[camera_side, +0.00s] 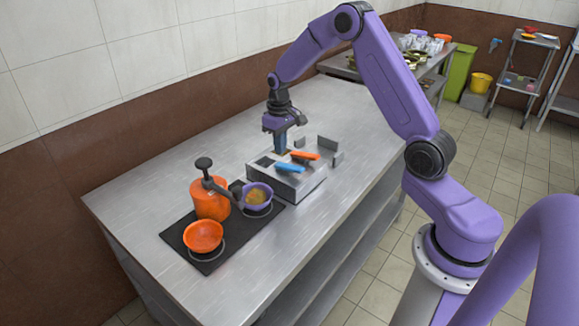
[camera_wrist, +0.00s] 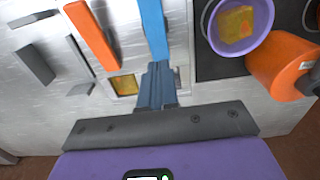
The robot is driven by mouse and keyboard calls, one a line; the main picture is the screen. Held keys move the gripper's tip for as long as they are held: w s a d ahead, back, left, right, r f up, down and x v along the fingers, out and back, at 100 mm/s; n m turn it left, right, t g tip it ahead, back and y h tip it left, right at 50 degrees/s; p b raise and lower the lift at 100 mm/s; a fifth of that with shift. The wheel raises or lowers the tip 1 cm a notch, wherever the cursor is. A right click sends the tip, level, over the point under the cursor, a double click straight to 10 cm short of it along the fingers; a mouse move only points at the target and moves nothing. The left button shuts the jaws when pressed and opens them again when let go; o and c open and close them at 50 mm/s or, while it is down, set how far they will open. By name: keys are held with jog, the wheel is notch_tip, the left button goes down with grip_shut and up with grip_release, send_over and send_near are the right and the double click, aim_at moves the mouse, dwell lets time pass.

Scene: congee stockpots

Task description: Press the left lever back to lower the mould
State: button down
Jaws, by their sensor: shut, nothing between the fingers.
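A metal box (camera_side: 283,184) on the counter carries a blue lever (camera_side: 290,167) and an orange lever (camera_side: 304,155). Both also show in the wrist view, the blue lever (camera_wrist: 154,28) at the top middle and the orange lever (camera_wrist: 92,36) left of it. My gripper (camera_side: 280,150) points down behind the blue lever at the box's far side. In the wrist view its shut, empty fingers (camera_wrist: 157,66) meet the near end of the blue lever in the picture; I cannot tell whether they touch. A yellow-filled square opening (camera_wrist: 125,85) lies left of the fingers. Another opening is partly hidden by them.
Left of the box, a black hob (camera_side: 207,262) holds an orange pot (camera_side: 210,198), an orange bowl (camera_side: 203,236) and a purple pan (camera_side: 257,194). Grey upright plates (camera_side: 327,143) stand right of the levers.

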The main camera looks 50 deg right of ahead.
aim_at(280, 164)
jog(key=shift+r, duration=2.15)
jog(key=s+a+r+n, duration=0.3)
jog(key=s+a, duration=0.4)
jog(key=a, duration=0.1)
jog(key=s+a+r+n, duration=0.3)
jog(key=s+a, duration=0.4)
jog(key=a, duration=0.1)
jog(key=s+r+n, duration=0.1)
jog(key=s+n, duration=0.5)
jog(key=s, duration=1.6)
jog(key=shift+a+n, duration=0.15)
jog(key=shift+n, duration=0.15)
